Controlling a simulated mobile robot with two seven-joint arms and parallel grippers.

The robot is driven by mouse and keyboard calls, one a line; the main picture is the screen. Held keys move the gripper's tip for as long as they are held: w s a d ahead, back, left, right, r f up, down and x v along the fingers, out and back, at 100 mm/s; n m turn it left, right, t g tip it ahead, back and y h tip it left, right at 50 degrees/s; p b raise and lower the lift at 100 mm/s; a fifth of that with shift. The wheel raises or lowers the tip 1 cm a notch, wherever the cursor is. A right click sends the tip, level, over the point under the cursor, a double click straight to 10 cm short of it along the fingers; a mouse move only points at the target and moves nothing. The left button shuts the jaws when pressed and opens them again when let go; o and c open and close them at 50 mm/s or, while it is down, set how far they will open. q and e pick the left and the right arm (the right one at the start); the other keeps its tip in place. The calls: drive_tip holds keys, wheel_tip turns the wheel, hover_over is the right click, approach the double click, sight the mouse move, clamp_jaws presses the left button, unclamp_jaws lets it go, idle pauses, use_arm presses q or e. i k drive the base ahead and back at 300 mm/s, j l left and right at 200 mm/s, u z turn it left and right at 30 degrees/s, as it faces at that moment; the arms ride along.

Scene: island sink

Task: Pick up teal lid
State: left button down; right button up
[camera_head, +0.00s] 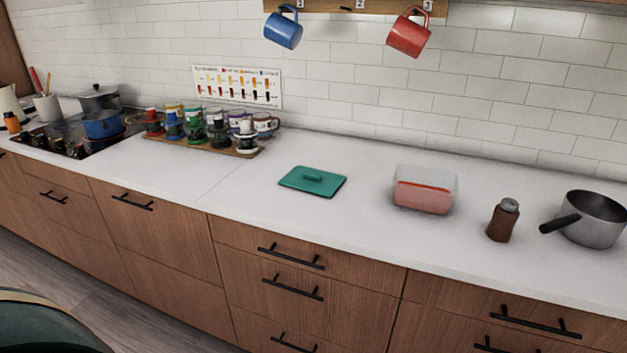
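The teal lid (300,184) lies flat on the white countertop (235,215), a little right of the middle of the counter's visible length.
Right of the lid stand a red container with a translucent top (424,190), a brown jar (502,221) and a grey saucepan (592,222). Left are mugs and jars on a wooden tray (205,147) and a cooktop with pots. Two mugs hang above. Counter around the lid is clear.

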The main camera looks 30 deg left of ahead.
sight(325, 183)
drive_tip(key=j+z, duration=0.25)
drive_tip(key=z, duration=0.25)
drive_tip(key=j+z, duration=0.25)
drive_tip(key=z, duration=0.2)
drive_tip(key=k+j+z, duration=0.15)
drive_tip(key=j, duration=0.2)
drive_tip(key=j+z, duration=0.15)
drive_tip(key=j, duration=0.2)
drive_tip(key=k+j+z, duration=0.15)
drive_tip(key=j, duration=0.15)
